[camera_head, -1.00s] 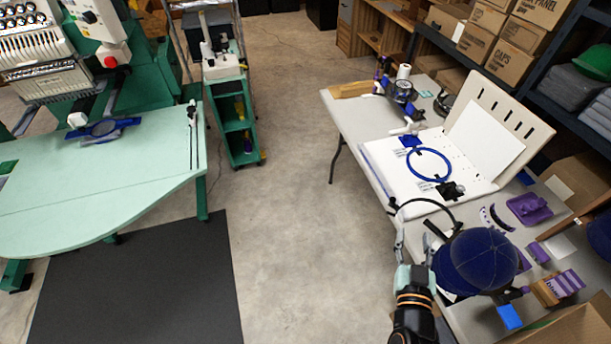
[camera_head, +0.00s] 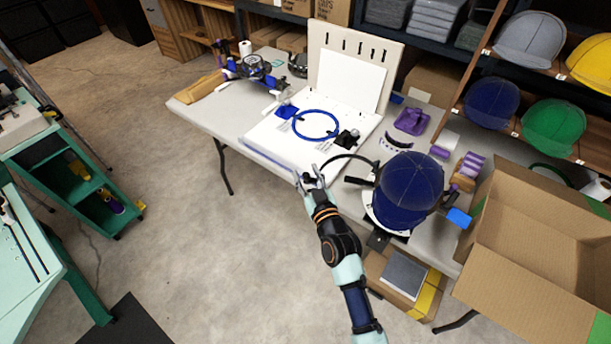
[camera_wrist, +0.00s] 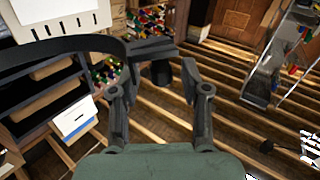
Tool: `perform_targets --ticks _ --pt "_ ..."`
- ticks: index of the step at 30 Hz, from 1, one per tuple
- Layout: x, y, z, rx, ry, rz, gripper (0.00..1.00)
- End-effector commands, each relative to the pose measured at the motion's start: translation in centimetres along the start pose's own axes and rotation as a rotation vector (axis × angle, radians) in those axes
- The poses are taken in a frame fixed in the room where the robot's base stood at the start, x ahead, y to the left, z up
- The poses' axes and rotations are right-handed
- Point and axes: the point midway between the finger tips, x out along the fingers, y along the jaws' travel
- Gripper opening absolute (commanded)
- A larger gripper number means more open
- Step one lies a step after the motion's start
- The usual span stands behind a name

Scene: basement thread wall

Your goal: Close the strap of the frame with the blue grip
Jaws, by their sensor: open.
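A navy cap (camera_head: 411,180) sits on a cap frame on the table in the head view. A blue grip (camera_head: 458,218) sticks out to the right of the cap. A thin black strap (camera_head: 350,158) arches out to the left of the cap, standing open, its free end near my gripper (camera_head: 311,181). In the wrist view the strap (camera_wrist: 60,46) comes in from the left and ends in a dark block (camera_wrist: 152,48) at the far side of my open fingers (camera_wrist: 158,78). I cannot tell if the fingers touch it. The strap's fastening point is hidden.
The white hooping board (camera_head: 265,135) with a blue ring (camera_head: 316,125) lies left of the cap. Purple parts (camera_head: 411,121) lie behind it. An open cardboard box (camera_head: 540,220) stands to the right. Open floor (camera_head: 190,240) lies left of the table.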

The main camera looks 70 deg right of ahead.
Motion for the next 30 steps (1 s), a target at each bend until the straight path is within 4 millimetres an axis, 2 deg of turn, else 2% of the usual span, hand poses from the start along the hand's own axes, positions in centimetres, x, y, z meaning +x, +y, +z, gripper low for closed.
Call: perform_targets --ticks 8,11,17,30 --pt "0.42 -0.04 -0.01 0.000 -0.001 -0.001 0.46" --pt "0.41 -0.04 -0.01 0.000 -0.001 -0.001 0.33" --pt "0.39 -0.04 0.00 0.000 -0.001 -0.001 0.00" --pt "0.35 -0.50 0.16 -0.002 -0.001 -0.013 0.00"
